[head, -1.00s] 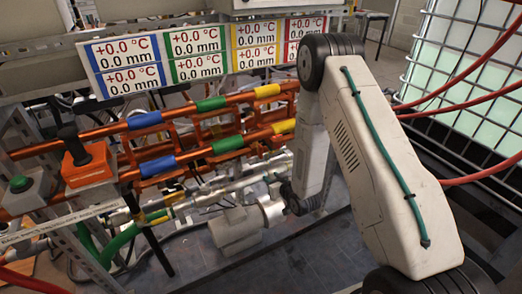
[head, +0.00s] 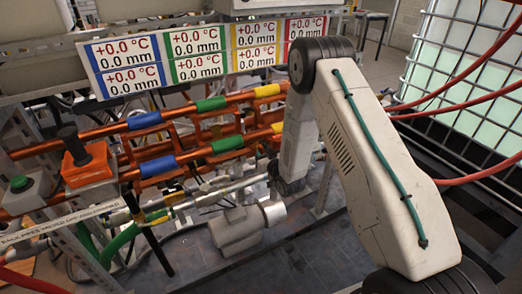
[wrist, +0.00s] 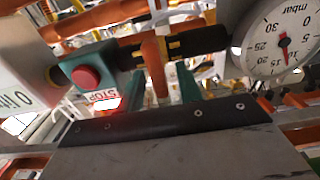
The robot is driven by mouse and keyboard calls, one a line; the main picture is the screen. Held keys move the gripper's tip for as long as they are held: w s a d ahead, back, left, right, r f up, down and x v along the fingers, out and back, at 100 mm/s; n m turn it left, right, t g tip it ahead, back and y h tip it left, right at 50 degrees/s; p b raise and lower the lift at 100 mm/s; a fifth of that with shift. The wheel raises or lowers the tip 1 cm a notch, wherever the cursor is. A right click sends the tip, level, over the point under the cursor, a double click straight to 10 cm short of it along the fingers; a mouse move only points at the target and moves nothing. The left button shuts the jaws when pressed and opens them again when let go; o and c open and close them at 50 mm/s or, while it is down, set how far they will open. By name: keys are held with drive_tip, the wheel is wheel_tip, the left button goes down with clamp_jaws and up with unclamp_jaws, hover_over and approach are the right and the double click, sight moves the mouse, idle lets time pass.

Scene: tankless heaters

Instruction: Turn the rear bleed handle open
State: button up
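In the wrist view, the two teal fingers of my gripper (wrist: 160,88) stand apart, so it is open. An upright orange bar (wrist: 153,65) shows between and beyond the fingertips; I cannot tell whether they touch it. A black handle-like bar (wrist: 185,42) with a yellow mark crosses just beyond the fingers. I cannot tell for sure which part is the rear bleed handle. In the head view, my fingers are hidden behind my wrist, which is among the rear pipes.
A red stop button (wrist: 87,78) on a green box sits left of the fingers, and a round mbar gauge (wrist: 282,40) at the right. Orange pipes (head: 110,129) cross the rack. A grey motor-like body (head: 235,230) lies below my wrist. Display panels (head: 200,50) stand above.

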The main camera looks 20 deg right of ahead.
clamp_jaws()
